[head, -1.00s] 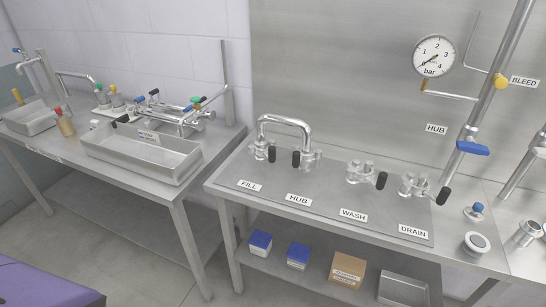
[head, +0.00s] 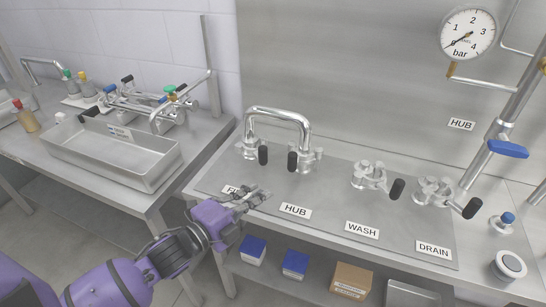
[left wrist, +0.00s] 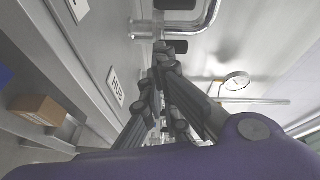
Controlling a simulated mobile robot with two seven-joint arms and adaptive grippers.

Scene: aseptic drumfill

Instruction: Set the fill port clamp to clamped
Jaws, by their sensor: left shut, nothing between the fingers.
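The fill port clamp (head: 249,148) is a steel clamp with a black-gripped handle (head: 263,156), at the left end of the bent steel pipe (head: 278,110) in the head view. The FILL label (head: 231,190) lies in front of it, partly covered by my gripper. My left gripper (head: 264,192) is shut and empty, in front of the clamp and apart from it, over the panel's front edge. In the left wrist view the shut fingers (left wrist: 163,48) point toward the pipe (left wrist: 205,18) and a black handle (left wrist: 172,5). My right gripper is not in view.
The hub clamp (head: 309,156) holds the pipe's other end. The wash clamp (head: 368,175) and drain clamp (head: 432,190) stand to the right. A steel tray (head: 150,172) is on the left table. A pressure gauge (head: 468,33) hangs at the back. The panel between labels and clamps is clear.

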